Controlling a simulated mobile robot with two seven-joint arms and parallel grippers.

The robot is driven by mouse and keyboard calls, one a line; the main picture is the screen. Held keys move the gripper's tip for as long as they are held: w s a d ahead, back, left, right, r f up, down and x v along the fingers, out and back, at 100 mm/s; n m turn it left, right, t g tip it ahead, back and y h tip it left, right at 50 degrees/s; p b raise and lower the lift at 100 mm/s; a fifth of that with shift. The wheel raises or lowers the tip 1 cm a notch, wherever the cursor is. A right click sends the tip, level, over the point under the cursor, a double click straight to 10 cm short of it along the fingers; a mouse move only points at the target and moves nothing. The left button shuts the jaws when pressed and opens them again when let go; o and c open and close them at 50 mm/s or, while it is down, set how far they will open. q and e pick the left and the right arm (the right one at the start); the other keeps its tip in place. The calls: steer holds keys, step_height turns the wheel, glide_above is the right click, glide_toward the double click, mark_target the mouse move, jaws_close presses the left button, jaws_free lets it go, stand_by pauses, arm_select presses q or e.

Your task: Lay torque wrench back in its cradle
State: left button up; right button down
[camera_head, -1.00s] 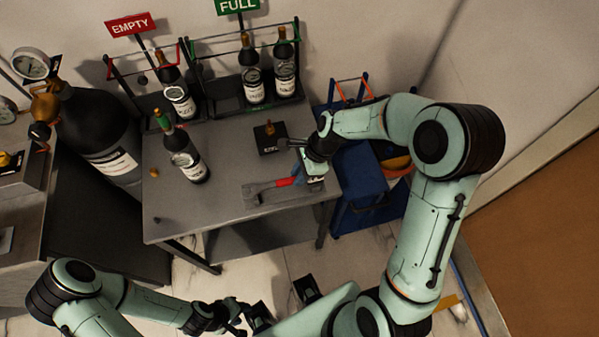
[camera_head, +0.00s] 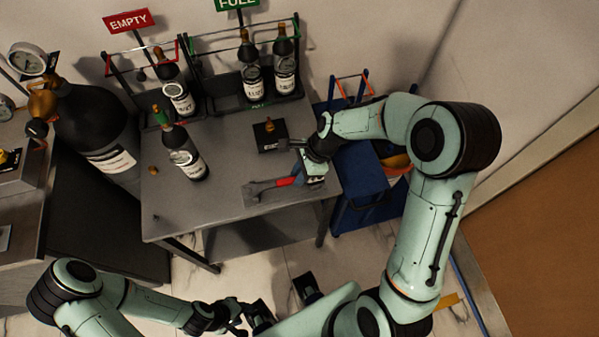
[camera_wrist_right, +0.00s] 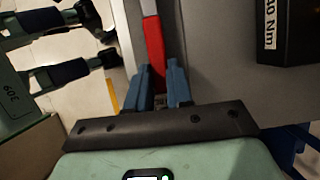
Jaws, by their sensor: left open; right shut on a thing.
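The torque wrench (camera_head: 266,186) has a grey shaft and head pointing left and a red handle. It is at the front right of the grey table, above or on a flat grey plate (camera_head: 262,201) that may be its cradle; I cannot tell whether they touch. My right gripper (camera_head: 300,179) is shut on the handle's right end. In the right wrist view, the red handle (camera_wrist_right: 154,45) runs up from between the blue fingers (camera_wrist_right: 158,85). My left gripper (camera_head: 238,318) is open and empty, low in front of the table.
A black block (camera_head: 270,135) with a brass fitting stands behind the wrench. A loose bottle (camera_head: 184,152) stands on the table's left part. Racks marked EMPTY (camera_head: 129,21) and FULL hold bottles at the back. A blue cart (camera_head: 362,180) stands to the right.

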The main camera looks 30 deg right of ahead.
steer(key=c, duration=0.9)
jaws_free()
steer(key=shift+c, duration=0.2)
arm_select(q)
steer(key=shift+w+r+p, duration=0.25)
steer(key=shift+r+p, duration=0.2)
steer(key=shift+r, duration=0.1)
steer(key=shift+w+r+p, duration=0.25)
steer(key=shift+r+p, duration=0.2)
steer(key=shift+r, duration=0.05)
arm_select(e)
steer(key=v, duration=1.3)
steer(key=shift+d, duration=0.15)
arm_select(q)
steer(key=shift+s, duration=0.1)
arm_select(e)
steer(key=shift+s+r, duration=0.1)
